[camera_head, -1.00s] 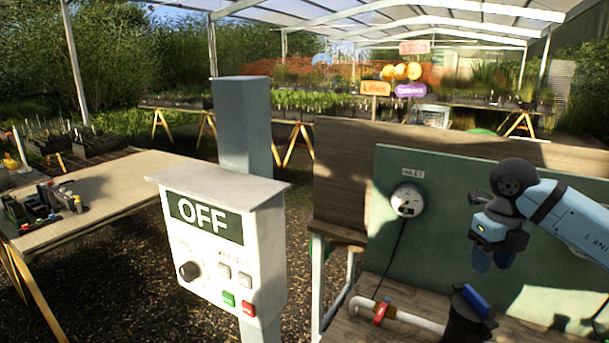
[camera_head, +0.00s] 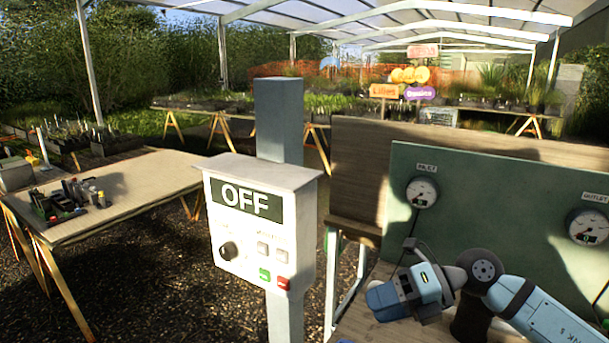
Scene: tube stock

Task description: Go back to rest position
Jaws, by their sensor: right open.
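My right gripper (camera_head: 380,299) is low in the head view, right of centre, with its blue fingers pointing left. It is open and I see nothing held in it. Its blue arm comes in from the lower right, in front of the green gauge panel (camera_head: 480,190) and the wooden bench. It is right of the control box (camera_head: 262,230) and apart from it in the picture. The box reads OFF and has a dark knob, a green button and a red button. My left gripper is not in view.
The panel bears an inlet gauge (camera_head: 422,193) and an outlet gauge (camera_head: 588,227). A grey post (camera_head: 279,120) stands behind the box. A wooden table (camera_head: 130,188) with small dark items stands at left. Gravel floor lies open between table and box. Plant benches line the back.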

